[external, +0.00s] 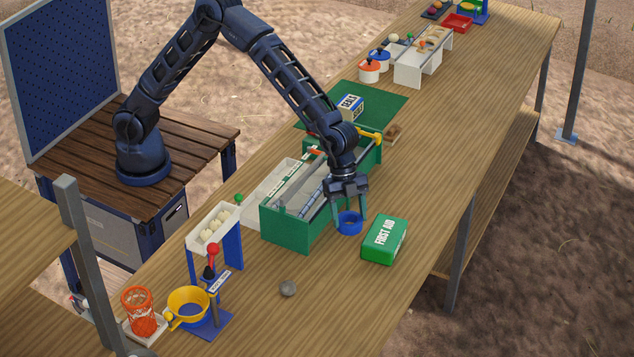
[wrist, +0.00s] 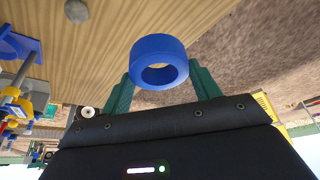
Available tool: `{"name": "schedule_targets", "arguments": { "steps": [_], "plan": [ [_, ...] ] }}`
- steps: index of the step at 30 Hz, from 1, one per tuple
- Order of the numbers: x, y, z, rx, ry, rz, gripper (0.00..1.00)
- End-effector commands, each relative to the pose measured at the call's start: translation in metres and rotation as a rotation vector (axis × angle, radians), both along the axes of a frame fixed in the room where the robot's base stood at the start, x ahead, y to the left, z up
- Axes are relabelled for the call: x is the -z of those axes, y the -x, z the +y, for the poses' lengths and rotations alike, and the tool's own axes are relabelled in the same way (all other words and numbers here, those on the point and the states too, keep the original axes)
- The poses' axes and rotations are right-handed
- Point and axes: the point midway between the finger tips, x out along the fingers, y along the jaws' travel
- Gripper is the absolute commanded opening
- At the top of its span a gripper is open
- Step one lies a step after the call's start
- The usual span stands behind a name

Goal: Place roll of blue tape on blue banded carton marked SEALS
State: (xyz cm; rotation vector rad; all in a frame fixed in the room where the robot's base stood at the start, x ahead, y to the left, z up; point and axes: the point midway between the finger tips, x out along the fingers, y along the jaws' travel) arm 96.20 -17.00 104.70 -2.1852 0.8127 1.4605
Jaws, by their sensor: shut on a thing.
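The roll of blue tape (external: 349,223) is held between the fingers of my gripper (external: 350,208), over the table beside the green toolbox. In the wrist view the roll (wrist: 159,50) shows as a thick blue ring between the two green fingers of my gripper (wrist: 158,72). From these views I cannot tell exactly how high the roll is above the table. The carton marked SEALS (external: 350,106), white with blue bands, stands on the green mat (external: 385,105), farther back beyond the toolbox. My gripper is well apart from the carton.
The green toolbox (external: 288,229) is just left of my gripper; the green FIRST AID box (external: 385,241) is to its right. A grey stone (external: 288,288) lies in front. The lever stand with a yellow bowl (external: 188,306) is at front left. White-walled racks (external: 422,62) stand beyond the mat.

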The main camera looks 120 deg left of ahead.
Motion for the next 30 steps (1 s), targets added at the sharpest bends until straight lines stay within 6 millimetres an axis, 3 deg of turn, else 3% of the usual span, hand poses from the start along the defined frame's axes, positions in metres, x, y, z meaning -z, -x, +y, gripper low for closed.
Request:
{"name": "schedule_targets", "arguments": {
  "steps": [1, 14, 23, 30],
  "plan": [
    [-0.002, -0.002, 0.023, -0.026, -0.001, -0.001, 0.39],
    [-0.016, 0.009, 0.211, -0.225, -0.001, 0.000, 0.39],
    [-0.026, 0.042, 0.339, -0.365, -0.002, 0.001, 0.39],
    [-0.034, 0.083, 0.436, -0.477, -0.003, 0.000, 0.39]
  ]
}}
